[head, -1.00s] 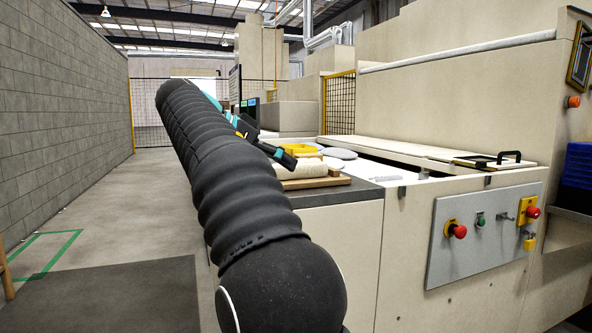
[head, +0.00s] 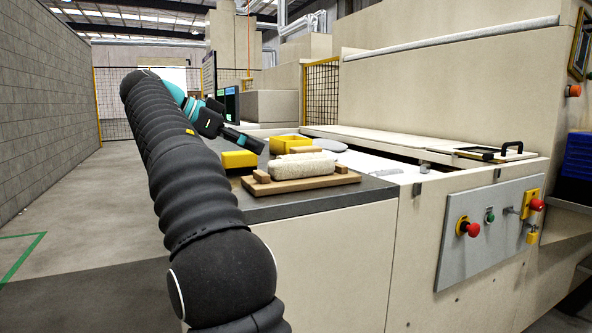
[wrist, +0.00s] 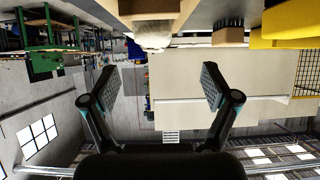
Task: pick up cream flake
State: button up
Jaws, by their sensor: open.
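A cream, rough-surfaced, rounded block (head: 303,166), which looks like the cream flake, lies on a wooden board (head: 290,185) on the dark grey counter. A pale lump (wrist: 153,41) at the top of the upside-down wrist view looks like the same block. My gripper (head: 252,143) is behind and left of the board in the head view, above the counter, and its fingers are hard to make out there. In the wrist view my gripper (wrist: 158,86) has its two fingers wide apart with nothing between them.
A yellow block (head: 239,159) and a yellow open box (head: 290,144) stand beside and behind the board. A grey round thing (head: 327,145) lies near the box. The counter's front edge (head: 330,207) is clear. A control panel (head: 488,230) is on the right. Floor is open at left.

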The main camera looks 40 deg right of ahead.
aim_at(295, 159)
jog(key=b+x, duration=0.1)
jog(key=x, duration=0.5)
jog(key=shift+s+d, duration=0.25)
jog(key=shift+d, duration=0.1)
jog(key=d, duration=0.1)
jog(key=s+d, duration=0.1)
jog(key=d+f, duration=0.1)
jog(key=d, duration=0.1)
jog(key=shift+s+f+b, duration=0.1)
jog(key=shift+s+b, duration=0.25)
jog(key=shift+b, duration=0.05)
jog(key=shift+d+f, duration=0.2)
jog(key=shift+d, duration=0.2)
jog(key=c, duration=1.3)
